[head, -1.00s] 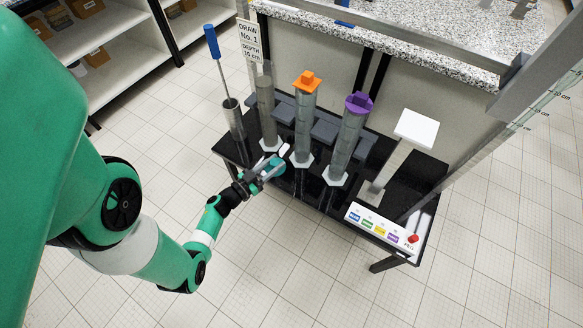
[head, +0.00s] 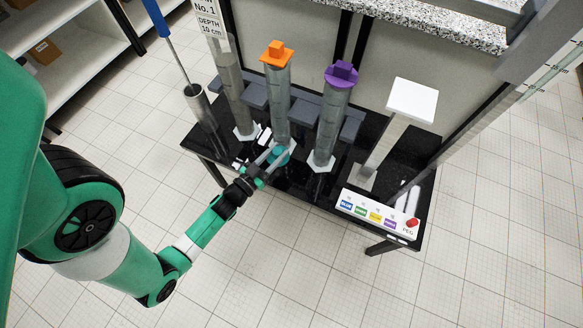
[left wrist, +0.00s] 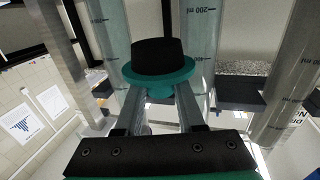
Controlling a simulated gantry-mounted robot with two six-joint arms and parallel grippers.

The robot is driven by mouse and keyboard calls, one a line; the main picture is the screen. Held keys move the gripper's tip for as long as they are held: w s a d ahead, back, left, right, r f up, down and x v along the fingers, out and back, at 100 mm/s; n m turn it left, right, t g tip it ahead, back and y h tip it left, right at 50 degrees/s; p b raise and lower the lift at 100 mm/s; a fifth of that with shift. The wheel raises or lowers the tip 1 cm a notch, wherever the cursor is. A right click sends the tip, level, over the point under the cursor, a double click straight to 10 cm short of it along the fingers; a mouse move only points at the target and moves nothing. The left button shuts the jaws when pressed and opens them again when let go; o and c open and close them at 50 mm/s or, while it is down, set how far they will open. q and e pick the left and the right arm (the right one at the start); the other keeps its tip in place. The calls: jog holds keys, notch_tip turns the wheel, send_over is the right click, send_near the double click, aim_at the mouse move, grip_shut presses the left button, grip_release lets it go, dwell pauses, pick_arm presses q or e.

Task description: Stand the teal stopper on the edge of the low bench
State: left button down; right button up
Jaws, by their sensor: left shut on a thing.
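The teal stopper (head: 279,154) is between the fingers of my left gripper (head: 268,163), over the front part of the low black bench (head: 412,158). In the left wrist view, the stopper (left wrist: 160,77) shows a black plug above a wide teal flange, with the two fingers (left wrist: 160,105) shut on its teal part below the flange. In the head view it is close in front of the cylinder with the orange stopper (head: 277,54). I cannot tell whether it touches the bench. My right gripper is not in view.
Tall cylinders stand on the bench: one without a stopper (head: 232,88), one under the orange stopper, one under a purple stopper (head: 341,74). A metal tube with a blue-handled rod (head: 200,106) is at left. A white-topped post (head: 412,100) and a label panel (head: 375,213) are at right.

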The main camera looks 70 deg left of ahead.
pick_arm(q)
jog(key=shift+w+d+f+b, duration=0.4)
jog(key=shift+w+d+f, duration=0.1)
jog(key=shift+d+f, duration=0.25)
jog(key=shift+w+f, duration=0.1)
jog(key=shift+f, duration=0.05)
jog(key=shift+w+d+f+b, duration=0.25)
jog(key=shift+w+d+f, duration=0.2)
jog(key=shift+f, duration=0.3)
jog(key=shift+w+d+f+b, duration=0.2)
jog(key=shift+w+d+f, duration=0.2)
jog(key=shift+d+f, duration=0.25)
jog(key=shift+w+d+f+b, duration=0.25)
jog(key=shift+w+d+f, duration=0.15)
jog(key=shift+f, duration=0.4)
notch_tip(320, 180, down, 4)
jog(key=b, duration=0.2)
jog(key=shift+w+r+b, duration=0.1)
jog(key=shift+r+b, duration=0.1)
jog(key=shift+b, duration=0.2)
jog(key=shift+r, duration=0.15)
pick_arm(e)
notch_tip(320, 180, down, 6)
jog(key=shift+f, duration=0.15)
pick_arm(q)
jog(key=c, duration=0.5)
grip_release()
